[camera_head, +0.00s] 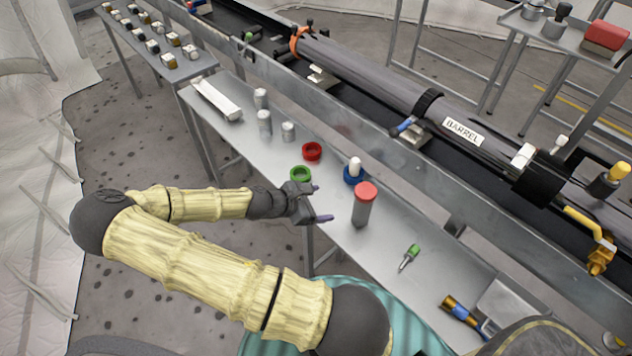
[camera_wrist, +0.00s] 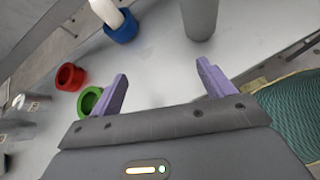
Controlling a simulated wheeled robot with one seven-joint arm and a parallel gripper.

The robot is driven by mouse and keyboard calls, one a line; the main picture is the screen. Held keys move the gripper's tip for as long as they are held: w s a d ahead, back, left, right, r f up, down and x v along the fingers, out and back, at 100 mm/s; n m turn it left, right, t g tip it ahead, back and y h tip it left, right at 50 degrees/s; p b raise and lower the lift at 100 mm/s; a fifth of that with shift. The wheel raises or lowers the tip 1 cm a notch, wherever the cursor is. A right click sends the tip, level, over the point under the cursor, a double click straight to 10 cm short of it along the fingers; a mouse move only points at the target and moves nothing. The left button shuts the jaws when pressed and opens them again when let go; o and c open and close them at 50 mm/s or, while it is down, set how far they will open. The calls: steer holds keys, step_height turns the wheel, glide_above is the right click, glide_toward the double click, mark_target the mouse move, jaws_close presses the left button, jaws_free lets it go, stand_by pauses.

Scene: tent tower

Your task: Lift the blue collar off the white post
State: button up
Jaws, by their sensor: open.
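The blue collar (camera_head: 354,177) sits on the metal bench, around the base of the upright white post (camera_head: 355,165). In the wrist view the blue collar (camera_wrist: 122,27) and white post (camera_wrist: 106,12) show at the top left, ahead of the fingers. My gripper (camera_head: 320,203) is open and empty near the bench's front edge, to the left of and nearer than the collar. In the wrist view its two purple fingers (camera_wrist: 165,82) stand wide apart with nothing between them. The gripper is apart from the collar.
A grey cylinder with a red top (camera_head: 362,205) stands close by the collar. A green ring (camera_head: 301,175) and a red ring (camera_head: 312,151) lie to the left. A green-handled tool (camera_head: 410,257) lies to the right. The long barrel (camera_head: 462,131) runs behind the bench.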

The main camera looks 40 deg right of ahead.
mark_target(350, 172)
steer(key=w+d+r+n+t+h, duration=0.1)
steer(key=n, duration=0.1)
steer(key=w+d+r+n+t+h, duration=0.1)
steer(key=w+r+n, duration=0.1)
steer(key=shift+w+d+r+h, duration=0.1)
steer(key=shift+w+h, duration=0.2)
steer(key=shift+h, duration=0.1)
steer(key=shift+d, duration=0.1)
steer(key=x, duration=1.7)
